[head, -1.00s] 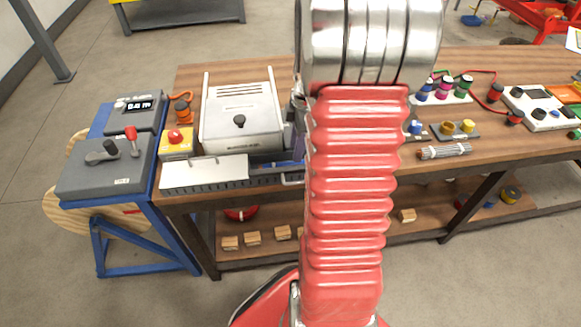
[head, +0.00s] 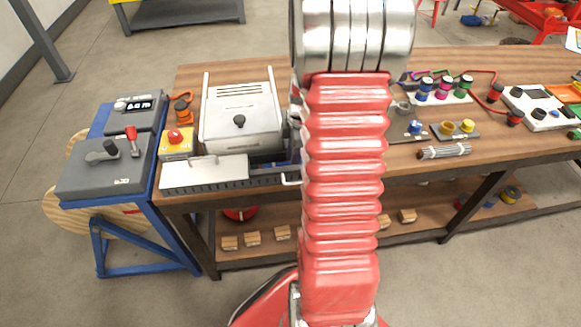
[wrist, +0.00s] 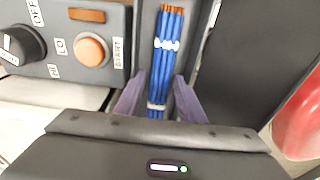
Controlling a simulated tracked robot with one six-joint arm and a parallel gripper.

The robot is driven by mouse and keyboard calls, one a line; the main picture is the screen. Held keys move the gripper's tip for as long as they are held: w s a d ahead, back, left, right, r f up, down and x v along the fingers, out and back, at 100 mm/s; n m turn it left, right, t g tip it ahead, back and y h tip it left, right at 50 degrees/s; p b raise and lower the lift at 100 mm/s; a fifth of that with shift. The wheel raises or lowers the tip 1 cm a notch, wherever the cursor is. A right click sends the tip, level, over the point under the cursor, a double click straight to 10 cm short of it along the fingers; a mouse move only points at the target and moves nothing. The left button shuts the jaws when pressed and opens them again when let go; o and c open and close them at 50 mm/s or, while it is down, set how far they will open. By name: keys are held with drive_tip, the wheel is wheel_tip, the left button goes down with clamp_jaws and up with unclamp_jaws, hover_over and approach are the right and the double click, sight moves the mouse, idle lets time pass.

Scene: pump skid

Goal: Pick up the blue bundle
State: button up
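The blue bundle (wrist: 168,45) is a set of thin blue rods or wires with copper-coloured ends and white ties. In the wrist view it runs lengthwise in a narrow grey gap beside a control panel. My gripper (wrist: 160,76) has its two purple-grey fingers apart, one on each side of the bundle's line. The near end of the bundle passes between the fingers and disappears behind the gripper body. I see a gap at the left finger; whether the right finger touches is unclear. In the head view my red arm hides the gripper and the bundle.
The panel with an orange START button (wrist: 91,51) is close on the left. A red rounded object (wrist: 300,115) is at right. On the wooden bench (head: 400,160), a grey bundle (head: 443,151) lies right of my arm, and a metal-lidded machine (head: 240,112) stands left.

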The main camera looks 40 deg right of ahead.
drive_tip(key=shift+c, duration=0.6)
drive_tip(key=c, duration=0.6)
